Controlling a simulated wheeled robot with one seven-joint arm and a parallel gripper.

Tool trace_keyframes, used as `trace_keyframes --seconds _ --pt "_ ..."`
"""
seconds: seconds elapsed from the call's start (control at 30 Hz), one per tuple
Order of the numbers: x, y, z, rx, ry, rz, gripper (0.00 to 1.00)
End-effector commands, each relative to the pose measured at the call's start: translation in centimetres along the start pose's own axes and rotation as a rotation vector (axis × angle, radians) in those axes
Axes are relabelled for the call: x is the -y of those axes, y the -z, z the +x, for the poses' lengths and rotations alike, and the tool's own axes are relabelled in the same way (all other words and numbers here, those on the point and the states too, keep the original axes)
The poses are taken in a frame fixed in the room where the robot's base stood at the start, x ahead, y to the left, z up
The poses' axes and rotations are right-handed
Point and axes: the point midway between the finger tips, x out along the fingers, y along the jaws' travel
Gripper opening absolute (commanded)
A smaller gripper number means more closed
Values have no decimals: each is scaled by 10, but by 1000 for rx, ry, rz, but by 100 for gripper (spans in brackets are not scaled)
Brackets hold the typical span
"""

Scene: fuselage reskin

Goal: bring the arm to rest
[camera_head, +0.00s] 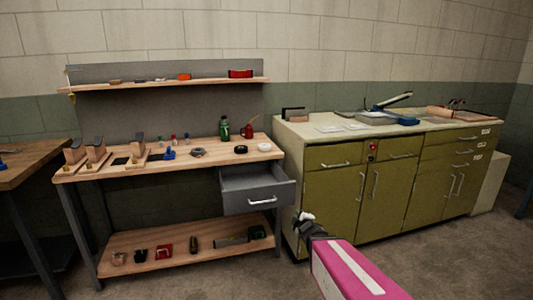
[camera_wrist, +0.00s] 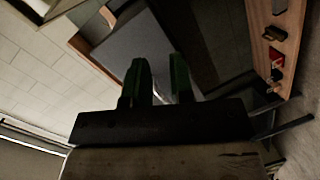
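My gripper (camera_head: 306,222) is in front of the open grey drawer and the left end of the green cabinet in the head view. Behind it is my pink and white arm link, coming in from the bottom edge. In the wrist view my gripper (camera_wrist: 161,68) shows two dark green fingers with a gap between them and nothing in the gap. It touches nothing that I can see.
A wooden workbench (camera_head: 205,159) stands at left with its grey drawer (camera_head: 250,201) pulled out. Its lower shelf (camera_head: 140,262) holds several small parts. A green cabinet (camera_head: 335,205) stands at right with a blue-handled tool (camera_head: 392,112) on top. The floor in front is clear.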

Motion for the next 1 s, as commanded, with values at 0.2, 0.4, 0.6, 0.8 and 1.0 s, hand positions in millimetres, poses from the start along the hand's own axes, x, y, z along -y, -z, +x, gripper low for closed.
trace_keyframes --seconds 0.2,0.4,0.6,0.8,1.0 --pt "17 -48 -18 346 170 332 22" --pt "44 -71 -54 657 332 637 22" --pt "70 -70 -102 965 505 916 22" --pt "84 -55 -143 1199 649 1094 22" --pt "87 -46 -160 1293 710 1151 22"
